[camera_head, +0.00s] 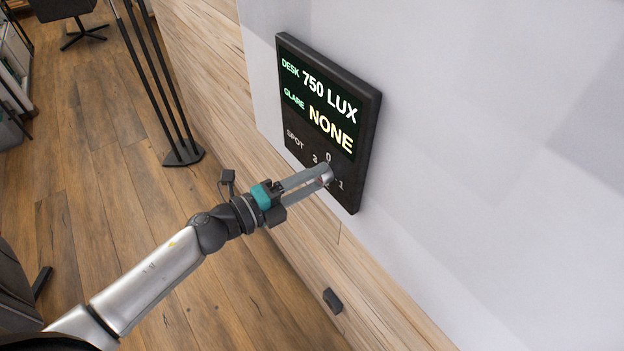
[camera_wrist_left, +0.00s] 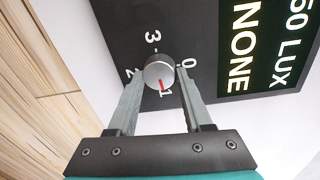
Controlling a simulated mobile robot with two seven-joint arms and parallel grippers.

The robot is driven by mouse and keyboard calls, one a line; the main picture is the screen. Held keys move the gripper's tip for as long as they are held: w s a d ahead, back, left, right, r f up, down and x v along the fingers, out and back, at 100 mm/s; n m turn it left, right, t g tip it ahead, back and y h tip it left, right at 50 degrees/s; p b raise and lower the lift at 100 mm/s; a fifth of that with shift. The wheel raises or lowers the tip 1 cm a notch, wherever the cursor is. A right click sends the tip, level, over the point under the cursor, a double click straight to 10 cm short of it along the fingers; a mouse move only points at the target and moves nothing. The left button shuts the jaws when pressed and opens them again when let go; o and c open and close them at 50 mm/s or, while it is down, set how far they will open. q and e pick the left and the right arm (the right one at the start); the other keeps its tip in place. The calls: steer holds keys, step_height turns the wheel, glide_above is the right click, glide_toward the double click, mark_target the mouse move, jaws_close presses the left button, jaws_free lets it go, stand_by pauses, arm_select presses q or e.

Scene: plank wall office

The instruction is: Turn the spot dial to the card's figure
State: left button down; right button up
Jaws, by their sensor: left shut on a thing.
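The spot dial (camera_wrist_left: 157,69) is a round silver knob with a red mark, on a black wall panel (camera_head: 372,130). Figures 0, 1, 2 and 3 stand around it. In the left wrist view the red mark points at the 1. My left gripper (camera_head: 322,177) is shut on the dial, one finger on each side of it. In the head view the fingers largely hide the dial and the 2. The panel display (camera_head: 318,95) reads DESK 750 LUX and GLARE NONE, with SPOT below. I see no card in either view.
The panel hangs on a pale wall (camera_head: 480,130) above wood planks (camera_head: 205,60). A black stand (camera_head: 184,156) is on the wooden floor, with a dark chair (camera_head: 75,15) farther back. A small dark box (camera_head: 333,300) is low on the planks. The space around my left arm looks clear.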

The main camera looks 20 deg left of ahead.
arm_select(q)
steer(key=m+b, duration=0.1)
steer(key=m, duration=0.3)
steer(key=shift+f, duration=0.15)
steer(key=shift+m+y+b, duration=0.3)
steer(key=shift+m+b, duration=0.9)
steer(key=shift+m, duration=1.4)
steer(key=shift+c, duration=1.6)
jaws_free()
steer(key=shift+s+a, duration=0.1)
steer(key=f+b+v, duration=0.1)
steer(key=b+v, duration=0.1)
steer(key=v, duration=1.3)
steer(key=shift+r, duration=0.3)
